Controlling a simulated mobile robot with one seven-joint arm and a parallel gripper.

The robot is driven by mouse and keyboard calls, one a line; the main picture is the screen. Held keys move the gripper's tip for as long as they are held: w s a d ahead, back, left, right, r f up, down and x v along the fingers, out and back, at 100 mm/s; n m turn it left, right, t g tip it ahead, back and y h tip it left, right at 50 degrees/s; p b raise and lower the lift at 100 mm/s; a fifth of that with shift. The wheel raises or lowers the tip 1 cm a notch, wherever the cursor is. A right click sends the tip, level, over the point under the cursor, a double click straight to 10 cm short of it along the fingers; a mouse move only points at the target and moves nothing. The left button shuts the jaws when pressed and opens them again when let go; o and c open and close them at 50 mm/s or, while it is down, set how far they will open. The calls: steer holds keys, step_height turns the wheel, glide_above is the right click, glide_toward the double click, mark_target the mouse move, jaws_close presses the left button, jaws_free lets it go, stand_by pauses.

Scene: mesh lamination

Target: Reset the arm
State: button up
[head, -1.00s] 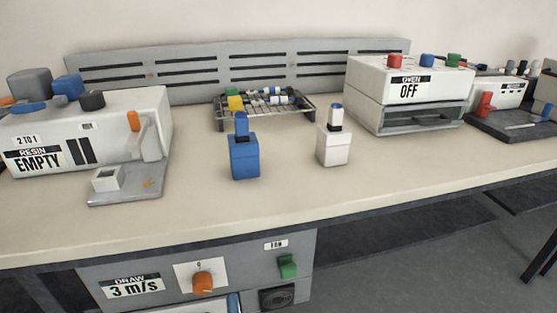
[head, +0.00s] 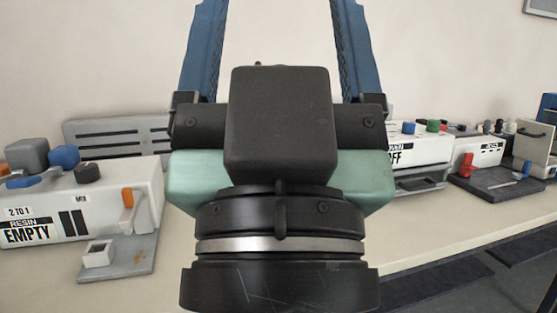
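My gripper (head: 277,35) is raised close in front of the head camera and fills the middle of the view. Its two blue fingers point up and stand wide apart, with only the pale wall visible between them. The fingertips run to or past the top edge. The gripper is open and nothing shows between the fingers. My gripper and wrist hide the middle of the bench, including the spot where the blue bottle, the white bottle and the wire rack stood in the earlier view.
The resin dispenser (head: 100,192), labelled EMPTY, stands at left on the bench (head: 450,207). The oven (head: 425,152), partly hidden, stands right of my gripper. A dark-based device with a red knob (head: 467,165) is farther right. A grey slotted panel (head: 115,130) stands at the back.

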step_height(320, 180, up, 32)
steer(key=p, duration=3)
steer(key=shift+f, duration=0.15)
